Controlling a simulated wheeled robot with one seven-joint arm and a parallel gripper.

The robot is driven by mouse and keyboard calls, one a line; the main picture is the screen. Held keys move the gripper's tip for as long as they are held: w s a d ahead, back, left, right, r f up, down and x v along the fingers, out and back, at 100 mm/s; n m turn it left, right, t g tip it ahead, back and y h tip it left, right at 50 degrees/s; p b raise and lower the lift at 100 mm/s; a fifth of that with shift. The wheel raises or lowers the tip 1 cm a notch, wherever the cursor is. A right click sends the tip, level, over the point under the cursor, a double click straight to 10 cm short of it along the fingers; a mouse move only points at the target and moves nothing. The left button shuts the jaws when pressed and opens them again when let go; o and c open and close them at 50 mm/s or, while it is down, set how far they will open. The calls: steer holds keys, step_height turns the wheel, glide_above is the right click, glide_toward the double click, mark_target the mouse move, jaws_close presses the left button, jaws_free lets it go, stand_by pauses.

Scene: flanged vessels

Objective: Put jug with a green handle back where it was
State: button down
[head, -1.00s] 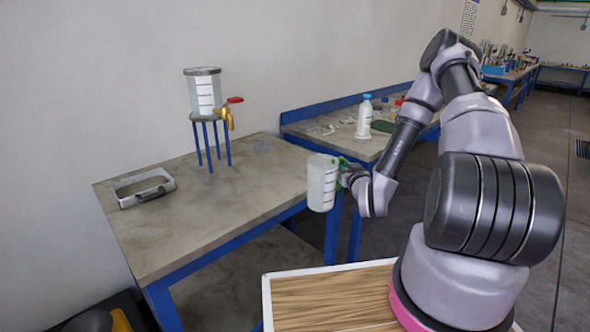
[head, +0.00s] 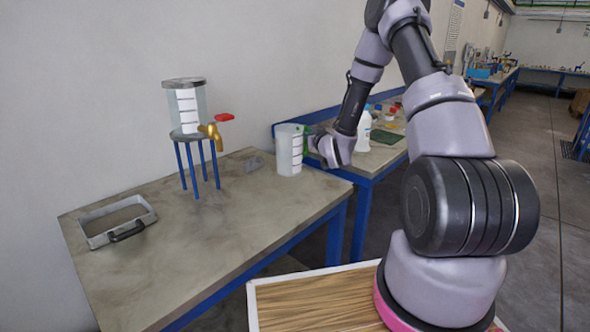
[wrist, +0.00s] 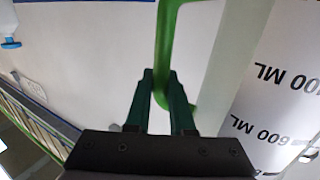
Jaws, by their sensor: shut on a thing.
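The jug (head: 288,150) is a pale, see-through measuring jug with dark marks and a green handle. In the head view it is upright at the right end of the near table (head: 150,262); I cannot tell whether its base touches the top. My gripper (head: 308,143) comes from the right and is shut on the green handle. In the wrist view the green fingers (wrist: 161,100) close around the handle (wrist: 166,45), and the jug's wall (wrist: 275,90) with its printed millilitre marks fills the right side.
A clear vessel (head: 187,108) with a brass tap (head: 212,132) and red lever stands on blue legs left of the jug. A grey tray-like frame (head: 118,221) with a black handle lies at the table's left. A white bottle (head: 363,131) stands on the bench behind. The table's middle is clear.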

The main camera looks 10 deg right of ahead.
mark_target(307, 152)
step_height(307, 152, down, 8)
steer(key=shift+r, duration=0.2)
steer(key=shift+f, duration=0.15)
steer(key=c, duration=0.8)
jaws_free()
